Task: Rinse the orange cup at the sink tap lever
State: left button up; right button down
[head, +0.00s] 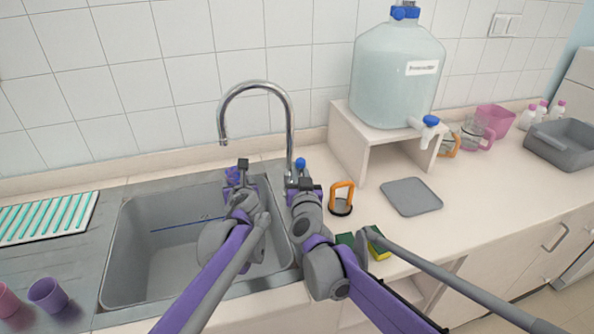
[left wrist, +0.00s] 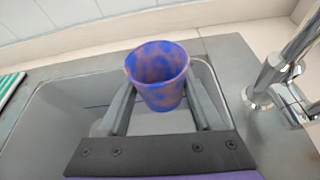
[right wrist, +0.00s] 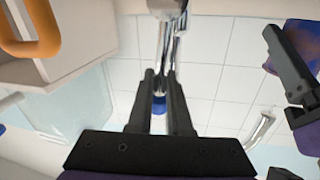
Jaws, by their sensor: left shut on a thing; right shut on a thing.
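The orange cup (left wrist: 158,75) has large purple-blue patches over its orange wall. My left gripper (head: 240,170) is shut on it and holds it upright above the sink basin (head: 160,262); it also shows in the head view (head: 232,178), partly hidden by the gripper. The tap (head: 256,86) arches over the basin, with its spout end above and close to the cup. My right gripper (head: 303,185) is shut on the tap lever, whose blue end (head: 300,163) shows above the fingers and between them in the right wrist view (right wrist: 159,104). I see no water stream.
Right of the sink are an orange-handled item (head: 341,200), a sponge (head: 379,246), a grey mat (head: 411,196) and a water jug (head: 394,75) on a stand. Left are two cups (head: 48,294) and a striped rack (head: 45,216). The counter's far right middle is clear.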

jog(key=shift+d, duration=0.15)
jog(key=c, duration=0.8)
grip_release()
jog(key=shift+c, duration=0.2)
jog(key=s+d, duration=0.1)
jog(key=s, duration=1.1)
jog(key=shift+w+r, duration=0.1)
